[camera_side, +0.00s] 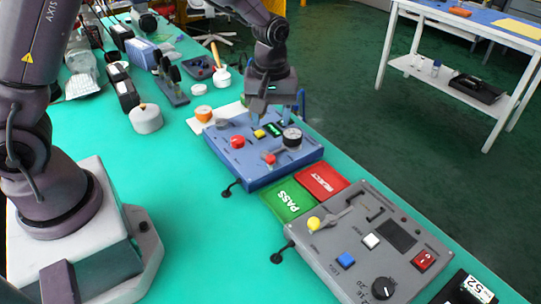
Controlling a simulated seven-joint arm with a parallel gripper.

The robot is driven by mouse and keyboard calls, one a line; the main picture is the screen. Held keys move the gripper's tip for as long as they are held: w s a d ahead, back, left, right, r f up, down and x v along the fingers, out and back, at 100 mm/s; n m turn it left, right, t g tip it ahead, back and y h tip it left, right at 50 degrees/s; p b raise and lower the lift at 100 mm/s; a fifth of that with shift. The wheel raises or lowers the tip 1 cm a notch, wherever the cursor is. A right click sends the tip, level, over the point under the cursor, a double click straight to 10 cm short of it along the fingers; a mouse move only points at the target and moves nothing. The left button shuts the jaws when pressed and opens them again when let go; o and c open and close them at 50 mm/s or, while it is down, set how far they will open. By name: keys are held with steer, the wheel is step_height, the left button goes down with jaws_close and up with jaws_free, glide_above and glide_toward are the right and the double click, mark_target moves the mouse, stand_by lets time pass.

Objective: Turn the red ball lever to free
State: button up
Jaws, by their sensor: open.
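The blue panel box (262,178) lies on the green bench near the middle of the side view. The lever's position labels are too small to read. My gripper (275,114) is open above the back part of the panel, pointing down, behind the lever and apart from it. It partly hides the panel's back edge.
Green PASS (288,200) and red REJECT (321,180) plates and a grey panel (325,262) lie in front.

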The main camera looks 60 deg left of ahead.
mark_target(270, 156)
step_height(270, 156, down, 11)
steer(key=shift+f, duration=0.1)
steer(key=shift+c, duration=0.4)
jaws_close()
